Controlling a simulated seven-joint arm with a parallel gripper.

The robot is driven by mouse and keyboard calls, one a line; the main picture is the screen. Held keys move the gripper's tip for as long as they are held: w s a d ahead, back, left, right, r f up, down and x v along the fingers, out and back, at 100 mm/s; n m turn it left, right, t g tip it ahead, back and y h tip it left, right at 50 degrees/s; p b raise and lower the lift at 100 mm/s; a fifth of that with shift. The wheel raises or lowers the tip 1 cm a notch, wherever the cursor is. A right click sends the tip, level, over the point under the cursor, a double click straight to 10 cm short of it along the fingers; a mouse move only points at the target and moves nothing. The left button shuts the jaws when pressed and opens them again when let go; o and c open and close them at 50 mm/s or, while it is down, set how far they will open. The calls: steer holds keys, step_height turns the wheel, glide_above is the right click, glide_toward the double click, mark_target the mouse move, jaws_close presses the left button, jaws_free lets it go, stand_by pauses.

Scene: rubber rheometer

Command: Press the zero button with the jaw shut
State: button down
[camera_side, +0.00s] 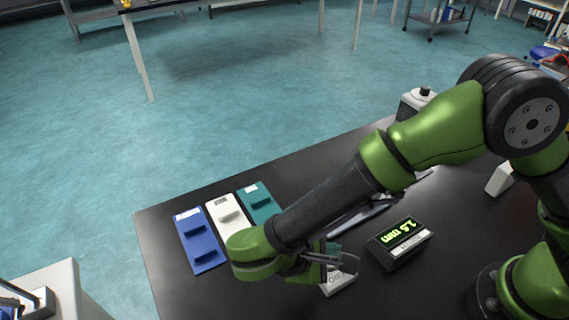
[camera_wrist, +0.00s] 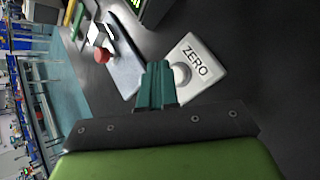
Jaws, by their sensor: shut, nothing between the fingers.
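The zero button is a round pale button (camera_wrist: 181,74) on a small white box marked ZERO (camera_wrist: 195,62), seen in the wrist view just right of the fingertips. In the side view the box (camera_side: 338,284) sits on the black table, partly covered by my gripper (camera_side: 334,251). In the wrist view my gripper (camera_wrist: 157,72) has its teal fingers shut together with nothing between them. The fingertips overlap the button's left edge in the picture; I cannot tell whether they touch it.
A black display box (camera_side: 400,242) with green digits stands right of the zero box. Blue (camera_side: 197,256), white (camera_side: 219,206) and teal (camera_side: 262,190) plates lie at the table's left. A red knob (camera_wrist: 102,56) shows in the wrist view. Bare table lies right of the zero box there.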

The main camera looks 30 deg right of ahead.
steer(key=shift+f, duration=0.15)
steer(key=shift+f, duration=0.3)
steer(key=shift+f, duration=0.4)
stand_by(0.8)
steer(key=shift+r, duration=0.85)
steer(key=shift+r, duration=2.5)
